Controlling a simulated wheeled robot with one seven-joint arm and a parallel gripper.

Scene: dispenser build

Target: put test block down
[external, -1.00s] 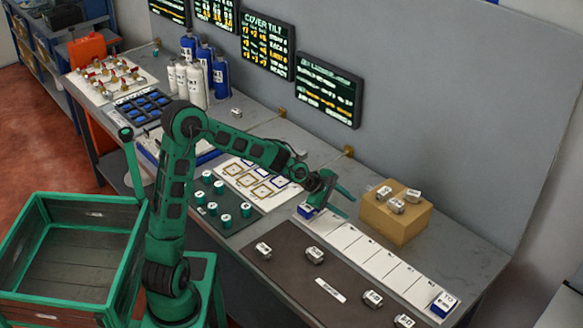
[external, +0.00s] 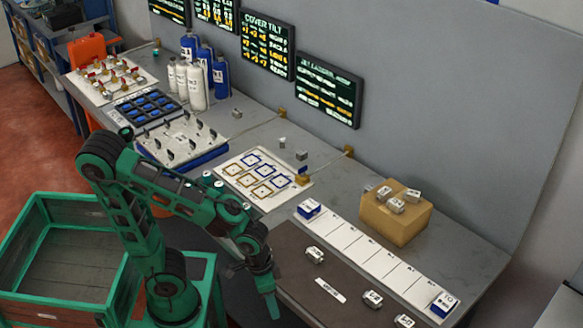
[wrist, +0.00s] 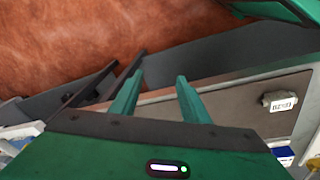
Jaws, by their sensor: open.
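My gripper (external: 266,292) hangs at the front left edge of the dark brown mat (external: 330,270). In the wrist view its two fingers (wrist: 157,95) are apart with nothing between them. A small grey-white labelled block (external: 315,255) lies on the mat, right of my gripper; one such block also shows in the wrist view (wrist: 280,101). Two more labelled blocks, one near the front (external: 372,299) and one at the front right (external: 404,321), lie on the mat. I cannot tell which is the test block. A blue-white block (external: 308,208) sits at the left end of the white strip (external: 370,260).
Another blue-white block (external: 444,304) sits at the strip's right end. A cardboard box (external: 395,222) with several blocks on top stands behind the strip. A white sheet with squares (external: 262,180) lies to the left. A green-framed crate (external: 75,250) stands beside my base.

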